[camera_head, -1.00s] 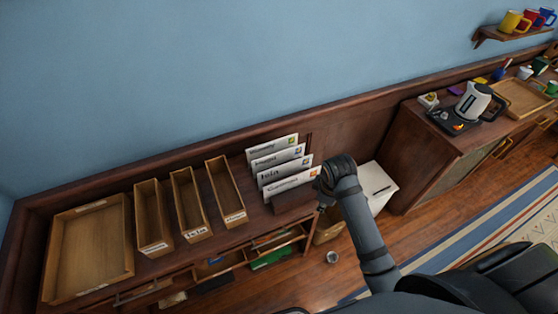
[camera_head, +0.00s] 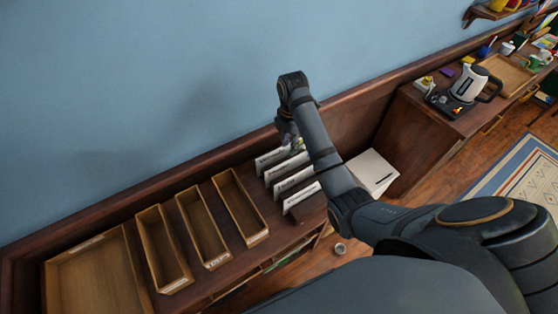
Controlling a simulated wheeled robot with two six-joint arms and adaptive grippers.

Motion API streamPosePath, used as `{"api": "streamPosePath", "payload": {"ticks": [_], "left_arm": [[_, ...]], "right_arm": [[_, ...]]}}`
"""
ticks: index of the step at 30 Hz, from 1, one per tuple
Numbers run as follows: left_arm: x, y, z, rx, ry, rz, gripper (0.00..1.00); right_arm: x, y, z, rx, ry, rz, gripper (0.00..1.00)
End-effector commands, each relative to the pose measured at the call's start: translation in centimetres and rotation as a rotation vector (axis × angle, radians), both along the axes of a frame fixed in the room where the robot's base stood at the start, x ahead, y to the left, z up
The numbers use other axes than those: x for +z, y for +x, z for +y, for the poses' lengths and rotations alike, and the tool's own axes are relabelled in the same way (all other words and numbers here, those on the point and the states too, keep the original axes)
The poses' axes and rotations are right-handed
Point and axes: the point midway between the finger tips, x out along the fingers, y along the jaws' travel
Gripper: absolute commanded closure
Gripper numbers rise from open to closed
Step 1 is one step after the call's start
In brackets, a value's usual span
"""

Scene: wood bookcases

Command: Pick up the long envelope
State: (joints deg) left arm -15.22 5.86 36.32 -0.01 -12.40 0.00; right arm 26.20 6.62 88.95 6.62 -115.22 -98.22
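Several white envelopes (camera_head: 294,182) stand in a row in a dark wooden holder on the low bookcase, just right of the narrow wooden boxes. Their faces carry dark writing, too small to read now. I cannot tell which one is the long envelope. My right gripper (camera_head: 289,139) hangs from my raised arm above the rearmost envelope and overlaps its upper right part. Its fingers are small and partly hidden by the wrist, so their opening and any contact with an envelope cannot be made out. My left gripper is out of view.
Narrow wooden boxes (camera_head: 203,228) and a wide tray (camera_head: 95,275) stand left of the envelopes. A kettle (camera_head: 470,84) stands on the cabinet at right. A white pad with a pen (camera_head: 372,170) lies low behind my arm. The blue wall rises close behind.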

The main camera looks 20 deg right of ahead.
Motion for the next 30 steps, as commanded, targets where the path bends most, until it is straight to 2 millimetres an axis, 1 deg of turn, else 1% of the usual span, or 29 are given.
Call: {"api": "streamPosePath", "payload": {"ticks": [2,6,7,9,11,13,17,18,20,21,24,27,30], "left_arm": [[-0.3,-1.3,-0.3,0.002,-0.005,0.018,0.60],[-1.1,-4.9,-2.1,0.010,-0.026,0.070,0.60],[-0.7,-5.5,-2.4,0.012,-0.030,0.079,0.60],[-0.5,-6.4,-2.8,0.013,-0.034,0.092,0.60],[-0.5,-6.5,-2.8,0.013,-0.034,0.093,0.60],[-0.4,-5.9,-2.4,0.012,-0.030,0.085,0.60],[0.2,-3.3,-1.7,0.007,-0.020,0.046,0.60],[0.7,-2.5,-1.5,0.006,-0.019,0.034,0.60],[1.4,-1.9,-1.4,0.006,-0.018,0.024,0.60],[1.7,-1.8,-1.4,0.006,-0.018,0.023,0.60],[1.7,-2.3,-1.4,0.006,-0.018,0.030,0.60],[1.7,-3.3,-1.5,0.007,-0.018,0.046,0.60],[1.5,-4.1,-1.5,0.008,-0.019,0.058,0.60]], "right_arm": [[-0.6,-0.1,0.0,-0.001,0.000,0.002,0.70],[-3.2,-0.2,0.0,-0.002,0.000,0.004,0.70],[-3.4,-0.1,0.0,-0.002,0.000,0.004,0.70],[-4.3,-0.1,0.0,-0.002,0.000,0.002,0.70],[-4.9,-0.1,0.0,-0.002,0.000,0.000,0.70],[-5.2,-0.1,0.0,-0.002,-0.001,0.000,0.70],[-5.7,-0.1,-0.1,-0.002,0.000,0.002,0.70],[-6.1,-0.2,-0.1,-0.002,-0.001,0.004,0.70],[-7.1,-0.2,-0.1,-0.002,-0.001,0.005,0.70],[-7.8,-0.2,-0.1,-0.002,-0.001,0.004,0.70],[-9.6,-0.1,-0.2,-0.002,-0.001,0.001,0.70],[-10.3,-0.1,-0.2,-0.002,-0.001,-0.001,0.70],[-10.5,-0.1,-0.2,-0.002,-0.001,-0.002,0.70]]}}
